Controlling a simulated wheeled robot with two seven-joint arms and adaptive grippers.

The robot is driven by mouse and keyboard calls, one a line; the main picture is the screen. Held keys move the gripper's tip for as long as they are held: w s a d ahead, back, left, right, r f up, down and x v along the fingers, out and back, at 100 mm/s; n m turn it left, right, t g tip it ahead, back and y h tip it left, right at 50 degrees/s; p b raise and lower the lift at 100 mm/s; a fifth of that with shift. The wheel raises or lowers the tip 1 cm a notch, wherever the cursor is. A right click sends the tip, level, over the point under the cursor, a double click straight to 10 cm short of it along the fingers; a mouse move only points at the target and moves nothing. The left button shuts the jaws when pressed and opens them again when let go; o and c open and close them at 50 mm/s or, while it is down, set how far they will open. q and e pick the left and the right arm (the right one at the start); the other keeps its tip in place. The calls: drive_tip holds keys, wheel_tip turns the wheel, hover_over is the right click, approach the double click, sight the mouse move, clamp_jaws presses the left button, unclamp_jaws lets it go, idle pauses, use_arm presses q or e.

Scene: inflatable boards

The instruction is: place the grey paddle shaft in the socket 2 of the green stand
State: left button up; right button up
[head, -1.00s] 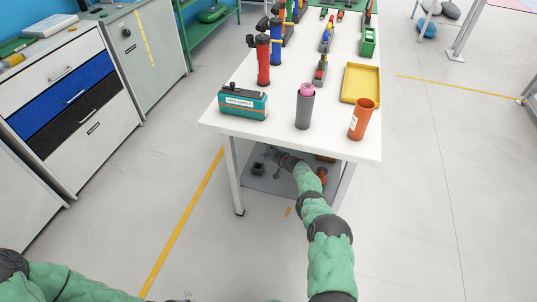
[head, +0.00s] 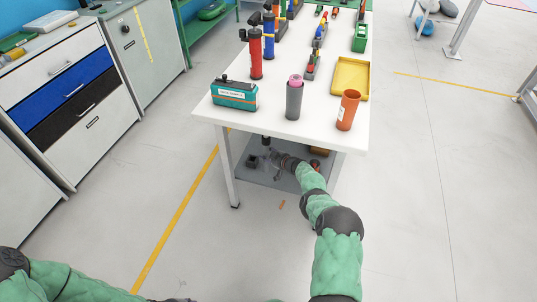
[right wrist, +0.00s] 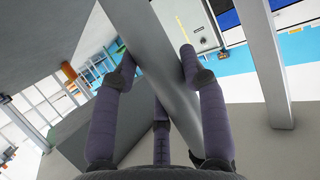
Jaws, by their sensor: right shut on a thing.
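My right gripper (head: 271,161) reaches under the white table, just above its lower shelf. The bar runs tilted between the fingers. Its ends are hidden or out of view. In the head view the held thing is too small to make out clearly. A green block-like thing (head: 360,39) stands far back on the tabletop's right side; I cannot tell whether it is the green stand, and no socket numbers show. My left gripper is out of view.
The white table (head: 270,128) holds a teal case (head: 234,95), a dark grey cylinder (head: 294,100), an orange cup (head: 348,110) and a yellow tray (head: 350,78). Table legs stand close by. Floor at right is clear.

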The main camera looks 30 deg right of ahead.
drive_tip(key=s+a+r+n+g+y, duration=0.2)
drive_tip(key=s+a+r+n+y, duration=0.2)
drive_tip(key=s+a+r, duration=0.7)
drive_tip(key=s+a+r+n+g+y, duration=0.3)
drive_tip(key=s+a+r, duration=0.9)
drive_tip(key=a, duration=0.5)
drive_tip(key=shift+s+a+n+y, duration=0.4)
drive_tip(key=shift+s+n+y, duration=0.4)
drive_tip(key=shift+s, duration=0.1)
